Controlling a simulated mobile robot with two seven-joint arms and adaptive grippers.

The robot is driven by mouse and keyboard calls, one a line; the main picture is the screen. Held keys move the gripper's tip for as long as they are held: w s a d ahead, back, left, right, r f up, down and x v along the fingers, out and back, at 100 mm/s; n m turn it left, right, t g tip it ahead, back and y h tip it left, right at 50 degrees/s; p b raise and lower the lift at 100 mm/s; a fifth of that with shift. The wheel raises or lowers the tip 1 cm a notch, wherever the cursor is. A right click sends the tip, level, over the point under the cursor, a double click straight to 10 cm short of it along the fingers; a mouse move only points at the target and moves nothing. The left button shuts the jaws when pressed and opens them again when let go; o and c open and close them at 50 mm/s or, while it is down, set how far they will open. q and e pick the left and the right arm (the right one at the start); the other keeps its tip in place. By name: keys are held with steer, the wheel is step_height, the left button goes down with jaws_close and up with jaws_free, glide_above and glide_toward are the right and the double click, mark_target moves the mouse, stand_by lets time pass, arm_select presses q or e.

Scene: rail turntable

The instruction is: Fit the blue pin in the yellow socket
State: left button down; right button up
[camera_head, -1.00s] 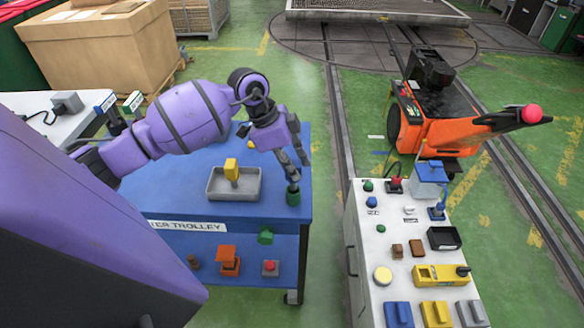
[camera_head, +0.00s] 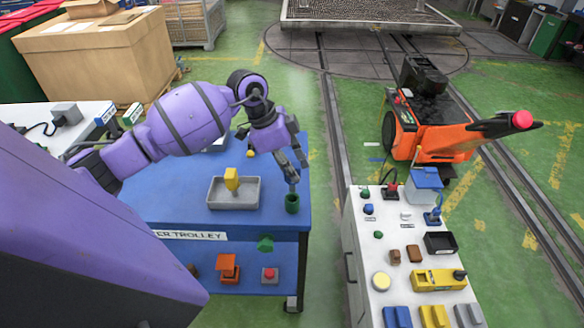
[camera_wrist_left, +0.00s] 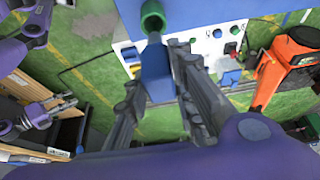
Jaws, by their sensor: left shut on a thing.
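My left gripper (camera_head: 291,170) is over the right part of the blue trolley, just above an open green cylindrical socket (camera_head: 292,203). In the left wrist view its fingers are shut on the blue pin (camera_wrist_left: 157,76), whose grey shaft points toward the green socket (camera_wrist_left: 152,17). The shaft end lies close to the socket rim there; I cannot tell whether they touch. In the head view the fingers mostly hide the pin. My right gripper cannot be made out clearly.
A grey tray (camera_head: 233,204) on the trolley holds an upright yellow piece (camera_head: 232,179). To the right, across a green floor gap, stands a white bench (camera_head: 376,245) with several small parts. An orange cart (camera_head: 440,140) stands behind it. Bare blue trolley top lies left of the tray.

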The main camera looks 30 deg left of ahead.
arm_select(q)
steer(key=shift+r, duration=0.15)
steer(key=shift+w+r+p, duration=0.1)
steer(key=shift+r+p, duration=0.4)
steer(key=shift+r, duration=1.95)
arm_select(e)
steer(key=shift+w+r, duration=0.75)
steer(key=shift+r, duration=0.2)
